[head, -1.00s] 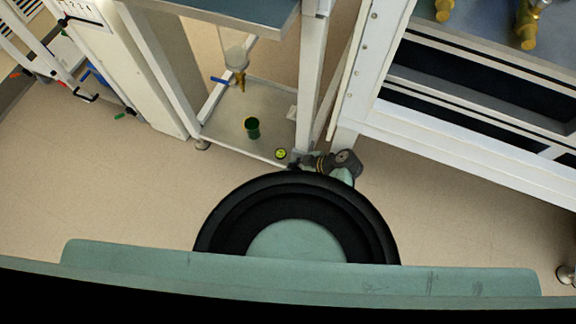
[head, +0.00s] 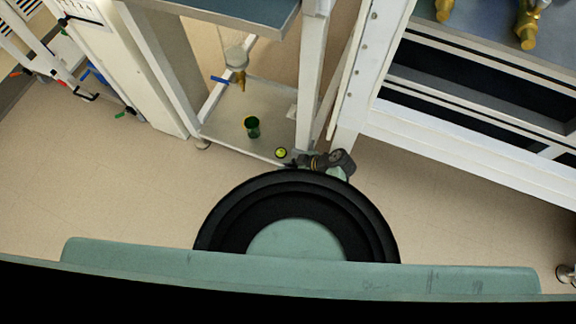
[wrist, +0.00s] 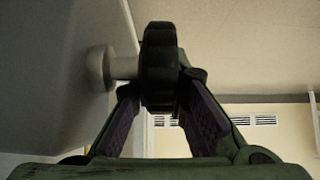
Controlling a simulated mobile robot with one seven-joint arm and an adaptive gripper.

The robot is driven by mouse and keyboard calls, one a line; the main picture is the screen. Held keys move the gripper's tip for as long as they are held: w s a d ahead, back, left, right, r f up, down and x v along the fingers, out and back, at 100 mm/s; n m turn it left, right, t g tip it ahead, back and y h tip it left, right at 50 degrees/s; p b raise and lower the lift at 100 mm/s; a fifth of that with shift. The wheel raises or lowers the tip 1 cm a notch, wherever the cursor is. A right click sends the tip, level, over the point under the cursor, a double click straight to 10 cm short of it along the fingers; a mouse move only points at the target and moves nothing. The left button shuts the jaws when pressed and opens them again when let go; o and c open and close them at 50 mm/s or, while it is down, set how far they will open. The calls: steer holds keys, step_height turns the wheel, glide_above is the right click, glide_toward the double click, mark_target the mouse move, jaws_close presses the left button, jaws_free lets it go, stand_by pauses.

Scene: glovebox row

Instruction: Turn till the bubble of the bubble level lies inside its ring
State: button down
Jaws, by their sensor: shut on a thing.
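The bubble level (head: 281,153) is a small round yellow-green disc at the front edge of the stand's lower shelf, in the head view. It is too small there to tell where its bubble lies against the ring. My gripper (head: 303,160) is just right of it, low at the stand's front corner. In the wrist view my gripper (wrist: 160,108) is shut on a dark ridged wheel (wrist: 160,62), with one finger on either side. A pale stem (wrist: 124,68) runs left from the wheel to a round pale end piece (wrist: 100,68). The level is not in the wrist view.
A green cup (head: 252,127) stands on the shelf (head: 225,122) behind the level, below a funnel with a blue-handled valve (head: 238,78). A white frame leg (head: 309,90) rises close behind my gripper. A large white-framed bench (head: 470,160) is at right. Floor at left is clear.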

steer(key=shift+h, duration=0.3)
